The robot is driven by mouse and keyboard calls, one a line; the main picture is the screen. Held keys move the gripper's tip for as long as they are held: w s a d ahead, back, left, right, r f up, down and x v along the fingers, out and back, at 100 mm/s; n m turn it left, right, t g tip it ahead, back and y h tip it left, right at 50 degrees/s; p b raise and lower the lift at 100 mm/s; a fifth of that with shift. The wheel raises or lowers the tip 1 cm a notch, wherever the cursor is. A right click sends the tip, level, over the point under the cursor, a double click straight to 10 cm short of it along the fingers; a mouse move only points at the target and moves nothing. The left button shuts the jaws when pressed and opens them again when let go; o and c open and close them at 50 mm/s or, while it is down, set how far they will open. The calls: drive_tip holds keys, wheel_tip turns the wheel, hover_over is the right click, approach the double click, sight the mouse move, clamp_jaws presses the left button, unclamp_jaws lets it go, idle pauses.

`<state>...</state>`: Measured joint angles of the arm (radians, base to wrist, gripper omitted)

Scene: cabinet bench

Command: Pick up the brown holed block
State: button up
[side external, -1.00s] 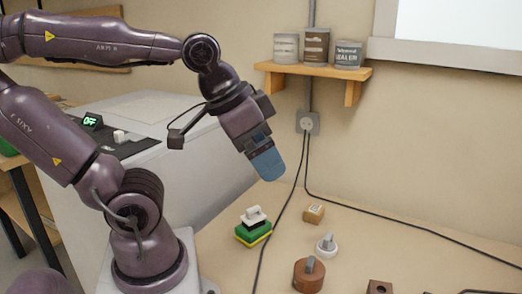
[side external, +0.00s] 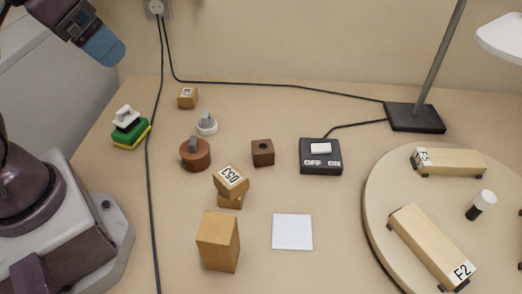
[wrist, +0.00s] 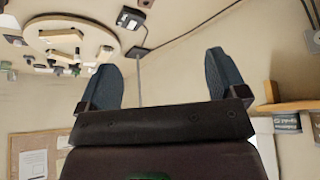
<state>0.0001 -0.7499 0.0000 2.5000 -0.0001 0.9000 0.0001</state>
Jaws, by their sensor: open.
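The brown holed block (side external: 263,153) is a small dark brown cube with a round hole in its top. It sits on the bench in the middle of the side view, left of the black switch box. My gripper (side external: 104,47) is high at the upper left of that view, well away from the block and touching nothing. In the wrist view my gripper (wrist: 165,70) shows two blue fingers spread wide with nothing between them. I cannot pick out the holed block for certain in the wrist view.
A round brown knobbed piece (side external: 195,154) and stacked wooden blocks (side external: 231,180) stand left of the holed block. The switch box (side external: 320,156) is at its right, with a white square (side external: 292,232) in front. A round board (side external: 380,205) fills the right. Cables cross the bench.

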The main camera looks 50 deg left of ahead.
drive_tip(key=shift+c, duration=0.8)
